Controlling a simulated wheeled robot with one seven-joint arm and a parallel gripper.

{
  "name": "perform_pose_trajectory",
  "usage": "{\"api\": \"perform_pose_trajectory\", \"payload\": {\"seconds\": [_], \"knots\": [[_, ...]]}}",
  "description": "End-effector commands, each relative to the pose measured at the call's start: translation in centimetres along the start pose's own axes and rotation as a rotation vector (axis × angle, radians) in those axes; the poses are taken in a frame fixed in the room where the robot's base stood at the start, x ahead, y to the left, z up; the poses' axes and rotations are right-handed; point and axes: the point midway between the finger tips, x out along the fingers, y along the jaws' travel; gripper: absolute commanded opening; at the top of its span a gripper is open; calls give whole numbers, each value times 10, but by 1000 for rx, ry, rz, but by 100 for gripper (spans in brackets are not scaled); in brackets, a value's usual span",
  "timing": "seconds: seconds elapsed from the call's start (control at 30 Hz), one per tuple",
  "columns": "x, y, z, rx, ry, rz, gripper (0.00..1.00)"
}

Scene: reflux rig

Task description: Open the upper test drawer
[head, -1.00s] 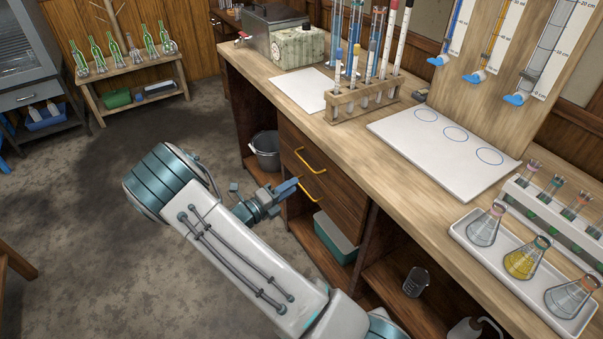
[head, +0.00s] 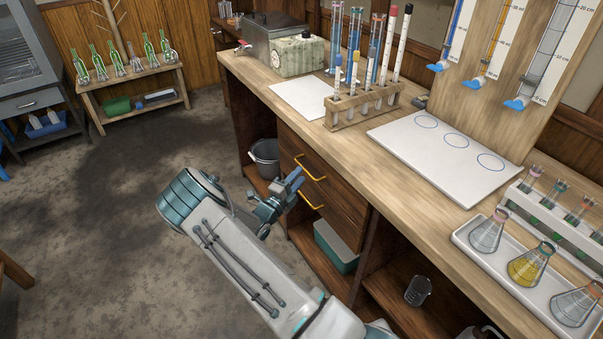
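The upper test drawer (head: 338,186) is a brown wooden front under the bench top, with a yellow bar handle (head: 311,168). It looks closed, flush with the cabinet. A lower drawer (head: 334,221) with a similar yellow handle (head: 312,202) sits directly below and also looks closed. My gripper (head: 297,181) is in front of the drawers, just left of the upper handle and slightly below it. Its two blue fingers look parted, with nothing between them. Whether a fingertip touches the handle cannot be told.
The bench top (head: 350,150) overhangs the drawers and carries a test-tube rack (head: 358,111), a white board (head: 443,148) and a tray of flasks (head: 477,254). A grey bucket (head: 265,158) stands in the left bay; a teal box (head: 335,247) is under the drawers.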

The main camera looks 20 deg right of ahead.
Motion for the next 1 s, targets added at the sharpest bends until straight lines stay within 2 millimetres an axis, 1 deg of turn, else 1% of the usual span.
{"api": "perform_pose_trajectory", "payload": {"seconds": [0.03, 0.1, 0.2, 0.33, 0.53, 0.57, 0.6, 0.67, 0.7, 0.87, 1.0], "knots": [[8, 0, -1, 0, 2, 0, 32], [16, 0, 0, 1, 2, 0, 32], [23, 0, 0, -1, 0, 1, 32], [27, 0, 0, -1, 0, 1, 32], [27, 0, 0, 0, 0, 1, 32], [27, 0, 0, 0, 0, 1, 30], [27, 0, 0, 0, 0, 1, 19], [27, 0, 0, 0, 0, 1, 2], [27, 0, 0, 0, 0, 1, 0], [26, 0, 0, 0, 0, 1, 0], [21, -1, 2, 0, -1, 1, 0]]}}
